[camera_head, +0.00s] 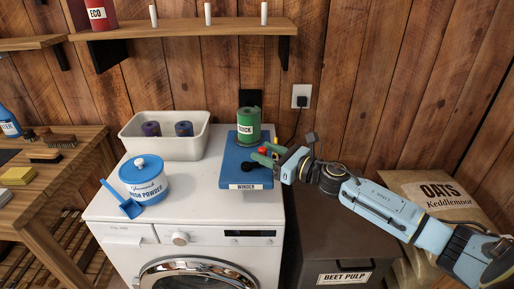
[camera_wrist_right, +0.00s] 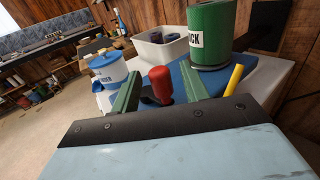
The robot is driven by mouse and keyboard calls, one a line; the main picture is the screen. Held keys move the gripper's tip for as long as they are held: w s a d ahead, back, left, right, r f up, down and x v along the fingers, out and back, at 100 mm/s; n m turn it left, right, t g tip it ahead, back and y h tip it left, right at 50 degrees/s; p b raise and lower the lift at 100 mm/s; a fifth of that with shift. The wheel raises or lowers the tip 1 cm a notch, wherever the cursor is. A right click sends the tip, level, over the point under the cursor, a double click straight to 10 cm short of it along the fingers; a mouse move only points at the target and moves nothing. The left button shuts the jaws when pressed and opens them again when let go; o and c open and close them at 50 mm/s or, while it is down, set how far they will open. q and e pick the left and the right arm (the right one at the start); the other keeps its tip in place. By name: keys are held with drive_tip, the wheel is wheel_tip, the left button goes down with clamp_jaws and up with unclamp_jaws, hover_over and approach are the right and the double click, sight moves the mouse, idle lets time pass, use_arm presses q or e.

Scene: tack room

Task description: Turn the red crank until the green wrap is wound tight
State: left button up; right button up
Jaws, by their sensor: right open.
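The blue winder (camera_head: 231,173) sits on top of the white washing machine. A green wrap (camera_head: 249,122) stands upright at its back and shows large in the right wrist view (camera_wrist_right: 210,35). The red crank knob (camera_head: 262,151) is on the winder's right side. In the right wrist view the red knob (camera_wrist_right: 160,82) lies between the green fingers of my right gripper (camera_wrist_right: 157,90), which is open. I cannot tell whether the fingers touch the knob. A yellow piece (camera_wrist_right: 234,79) stands right of the fingers. My left gripper is not in view.
A white bin (camera_head: 190,151) with two dark rolls stands left of the winder. A blue and white wash powder tub (camera_head: 144,184) and blue scoop (camera_head: 127,208) are at the front left. A beet pulp bin (camera_head: 318,240) and oats sack (camera_head: 440,192) are at the right.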

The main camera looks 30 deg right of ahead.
drive_tip(key=shift+x, duration=1.7)
clamp_jaws()
